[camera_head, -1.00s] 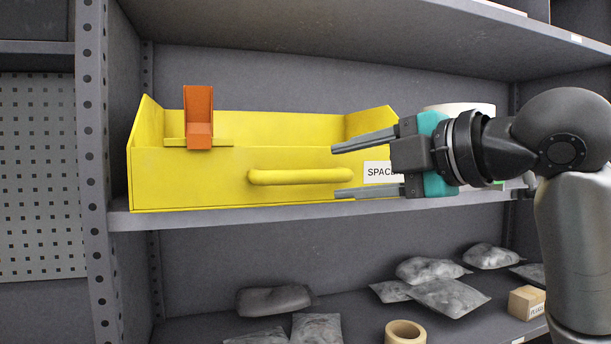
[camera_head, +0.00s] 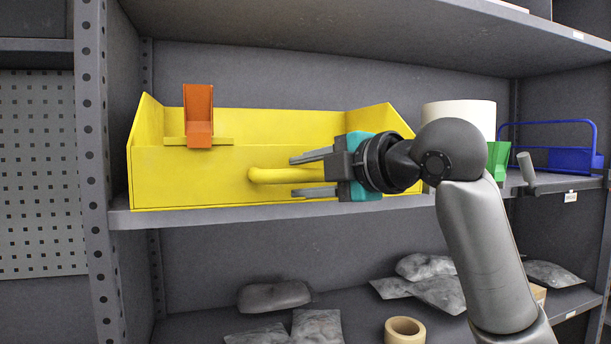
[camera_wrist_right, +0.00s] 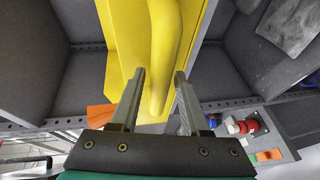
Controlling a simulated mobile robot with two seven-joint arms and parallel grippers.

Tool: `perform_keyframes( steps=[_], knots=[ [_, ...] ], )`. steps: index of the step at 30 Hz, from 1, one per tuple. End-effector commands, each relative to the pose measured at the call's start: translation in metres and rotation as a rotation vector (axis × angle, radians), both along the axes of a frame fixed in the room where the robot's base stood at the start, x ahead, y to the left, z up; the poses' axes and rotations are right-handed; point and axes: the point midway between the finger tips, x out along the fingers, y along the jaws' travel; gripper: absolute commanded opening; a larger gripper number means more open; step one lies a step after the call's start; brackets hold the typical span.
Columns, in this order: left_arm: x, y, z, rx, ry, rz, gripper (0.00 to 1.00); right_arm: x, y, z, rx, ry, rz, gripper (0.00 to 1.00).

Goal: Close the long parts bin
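The long parts bin is a yellow open-topped bin (camera_head: 215,180) on the middle shelf, with a bar handle (camera_head: 275,176) across its front. Its front sits near the shelf edge. My right gripper (camera_head: 313,174) is open in front of the bin, with one finger above and one below the right part of the handle. In the right wrist view the open fingers (camera_wrist_right: 158,100) point at the yellow bin (camera_wrist_right: 128,35), with the handle (camera_wrist_right: 165,50) running between and beyond their tips. Contact cannot be told. My left gripper is not in view.
An orange holder (camera_head: 198,118) stands at the bin's left front. A white roll (camera_head: 460,115), a green bin (camera_head: 498,160) and a blue wire basket (camera_head: 555,157) are to the right. Grey bags (camera_head: 275,297) and a tape roll (camera_head: 405,330) lie on the lower shelf.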

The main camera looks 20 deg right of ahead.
Motion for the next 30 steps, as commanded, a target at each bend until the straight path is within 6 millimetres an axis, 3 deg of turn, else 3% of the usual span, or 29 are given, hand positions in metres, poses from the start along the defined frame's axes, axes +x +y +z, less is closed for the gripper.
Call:
perform_keyframes(
  steps=[1, 12, 30],
  knots=[
    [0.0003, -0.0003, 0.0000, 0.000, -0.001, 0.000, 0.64, -0.0001, -0.0002, 0.0000, 0.000, 0.000, 0.000, 0.39],
    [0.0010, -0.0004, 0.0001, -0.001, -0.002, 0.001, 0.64, -0.0003, -0.0003, 0.0002, 0.000, 0.000, 0.000, 0.00],
    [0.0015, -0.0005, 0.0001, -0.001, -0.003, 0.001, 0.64, -0.0003, -0.0004, 0.0002, 0.000, 0.000, 0.000, 0.00]
  ],
)
